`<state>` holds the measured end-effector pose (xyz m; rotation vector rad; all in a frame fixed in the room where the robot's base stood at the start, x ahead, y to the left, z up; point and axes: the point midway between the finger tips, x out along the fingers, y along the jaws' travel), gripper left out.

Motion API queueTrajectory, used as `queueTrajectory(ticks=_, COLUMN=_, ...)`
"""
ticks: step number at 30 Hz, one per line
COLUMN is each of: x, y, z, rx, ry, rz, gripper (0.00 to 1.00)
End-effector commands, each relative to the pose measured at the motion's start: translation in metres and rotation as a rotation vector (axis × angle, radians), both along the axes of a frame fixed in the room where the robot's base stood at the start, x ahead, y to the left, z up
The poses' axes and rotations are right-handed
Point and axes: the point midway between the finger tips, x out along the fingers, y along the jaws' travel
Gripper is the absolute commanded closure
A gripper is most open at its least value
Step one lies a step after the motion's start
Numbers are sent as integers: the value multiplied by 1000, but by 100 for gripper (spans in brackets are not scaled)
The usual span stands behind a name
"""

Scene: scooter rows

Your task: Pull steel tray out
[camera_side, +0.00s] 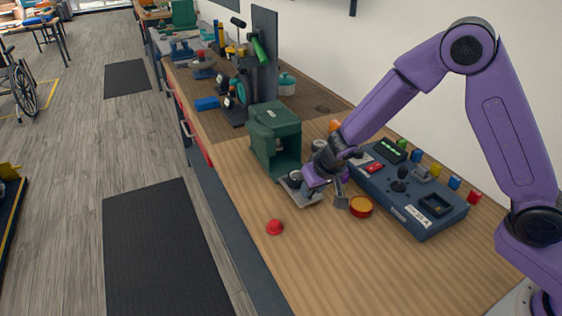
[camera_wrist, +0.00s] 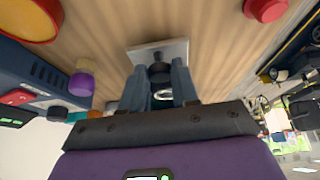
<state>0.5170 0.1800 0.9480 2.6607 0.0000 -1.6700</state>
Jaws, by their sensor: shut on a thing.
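The steel tray (camera_side: 312,198) is a flat grey plate at the open front of the green housing (camera_side: 270,120) in the side view. Much of it shows outside the opening. Whether its far end is still inside is hard to tell. In the wrist view the tray (camera_wrist: 178,50) lies just beyond the fingertips, with a dark knob (camera_wrist: 158,73) on it. My gripper (camera_side: 303,182) is low over the tray, and in the wrist view my gripper (camera_wrist: 161,82) has its two fingers on either side of the knob, shut on it. The fingers partly hide the knob.
A blue control panel (camera_side: 420,215) with buttons and a joystick stands right of my gripper. An orange-topped round container (camera_side: 361,206) and a red dome button (camera_side: 275,227) are nearby on the wooden bench. A black upright stand (camera_side: 264,55) rises behind the housing.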

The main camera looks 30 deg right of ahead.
Motion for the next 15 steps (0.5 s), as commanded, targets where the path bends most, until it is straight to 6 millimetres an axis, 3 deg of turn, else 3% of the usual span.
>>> queueTrajectory(ticks=15, x=3, y=0, z=0, rx=0, ry=0, rz=0, gripper=85)
